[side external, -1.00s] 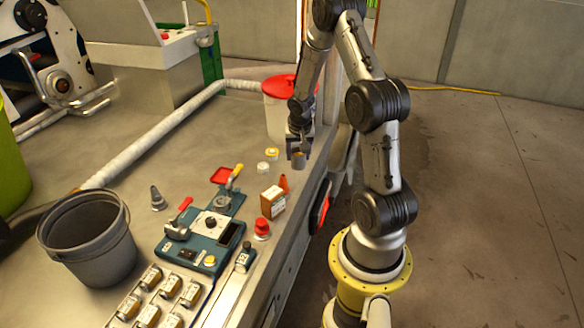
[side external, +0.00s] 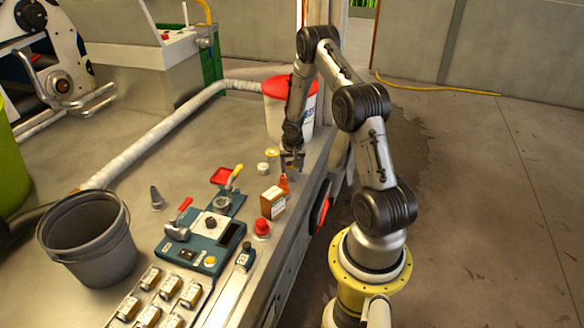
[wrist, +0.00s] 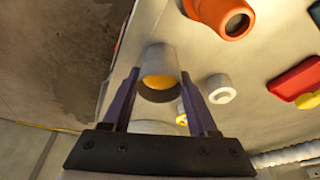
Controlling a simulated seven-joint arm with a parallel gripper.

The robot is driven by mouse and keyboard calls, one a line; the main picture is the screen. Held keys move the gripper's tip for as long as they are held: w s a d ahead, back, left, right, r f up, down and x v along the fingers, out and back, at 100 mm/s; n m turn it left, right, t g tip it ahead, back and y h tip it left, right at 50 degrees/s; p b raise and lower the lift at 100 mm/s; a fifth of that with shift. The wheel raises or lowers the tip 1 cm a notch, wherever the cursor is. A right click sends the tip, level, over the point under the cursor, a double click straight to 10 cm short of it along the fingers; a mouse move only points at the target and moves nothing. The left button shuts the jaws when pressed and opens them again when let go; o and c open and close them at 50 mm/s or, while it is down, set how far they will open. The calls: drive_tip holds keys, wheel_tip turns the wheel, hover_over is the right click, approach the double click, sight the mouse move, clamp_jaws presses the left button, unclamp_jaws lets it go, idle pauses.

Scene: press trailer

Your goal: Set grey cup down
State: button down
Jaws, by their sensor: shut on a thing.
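The grey cup (wrist: 157,60) is between the two fingers of my gripper (wrist: 158,103) in the wrist view, with orange-yellow showing inside it. The cup is small and mostly hidden there by the fingers. I cannot tell whether its base touches the bench top (side external: 240,150).
A white bucket with a red lid (side external: 290,88) stands behind my gripper. A small white cup (side external: 263,168) and a yellow-topped piece (side external: 271,153) sit left of it. A brown box (side external: 272,203) and a red knob (side external: 262,228) stand in front. The bench edge is close on the right.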

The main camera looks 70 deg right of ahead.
drive_tip(key=shift+c, duration=0.9)
unclamp_jaws()
drive_tip(key=shift+f, duration=0.1)
